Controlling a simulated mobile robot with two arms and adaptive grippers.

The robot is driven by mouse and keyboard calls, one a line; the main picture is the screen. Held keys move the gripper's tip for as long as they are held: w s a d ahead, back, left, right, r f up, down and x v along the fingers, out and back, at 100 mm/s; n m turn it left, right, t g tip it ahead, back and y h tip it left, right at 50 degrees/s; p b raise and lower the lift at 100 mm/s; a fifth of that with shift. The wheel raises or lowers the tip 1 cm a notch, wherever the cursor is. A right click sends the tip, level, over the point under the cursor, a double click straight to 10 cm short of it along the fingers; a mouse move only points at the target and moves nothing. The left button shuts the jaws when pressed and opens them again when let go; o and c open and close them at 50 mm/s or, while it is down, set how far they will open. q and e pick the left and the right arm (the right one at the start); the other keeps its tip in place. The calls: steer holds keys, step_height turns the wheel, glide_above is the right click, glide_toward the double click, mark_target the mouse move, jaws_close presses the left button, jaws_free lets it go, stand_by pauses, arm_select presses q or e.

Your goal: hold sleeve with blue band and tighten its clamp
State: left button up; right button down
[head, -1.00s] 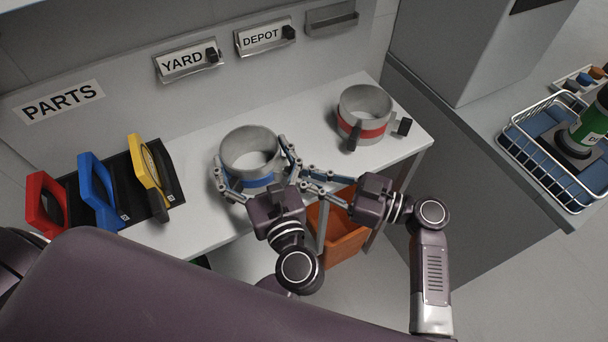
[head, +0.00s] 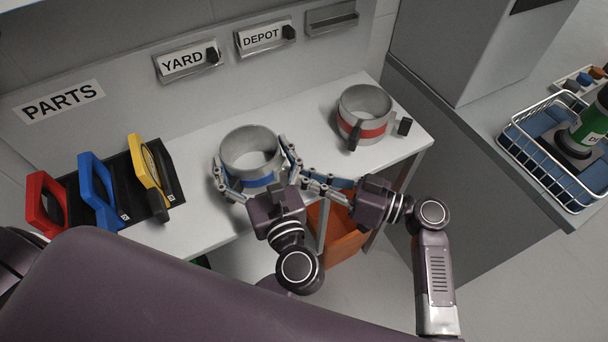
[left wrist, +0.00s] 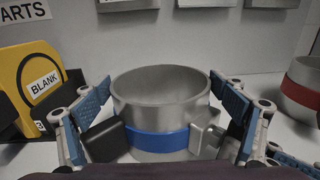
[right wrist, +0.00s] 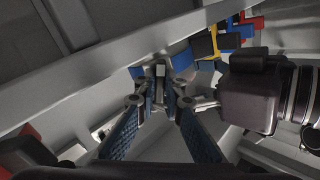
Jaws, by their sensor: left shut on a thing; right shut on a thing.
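The sleeve with the blue band (head: 252,150) stands upright near the front edge of the white bench. My left gripper (head: 250,165) is shut around it, a finger on each side. The left wrist view shows the blue band (left wrist: 157,141) between the pads, with a black block (left wrist: 103,138) at its left and a metal lug (left wrist: 208,138) at its right. My right gripper (head: 300,180) is beside the sleeve's right side. In the right wrist view its fingertips (right wrist: 160,85) close on a small part, apparently of the clamp, mostly hidden by the fingers.
A sleeve with a red band (head: 364,115) stands to the right on the bench. Red, blue and yellow parts sit in a black rack (head: 120,165) at the left. An orange bin (head: 340,235) is below the bench. A wire basket (head: 530,160) is on the right counter.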

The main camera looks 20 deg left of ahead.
steer(key=m, duration=1.3)
steer(key=shift+r+m, duration=0.1)
steer(key=shift+m, duration=0.3)
stand_by(0.3)
steer(key=c, duration=2)
jaws_free()
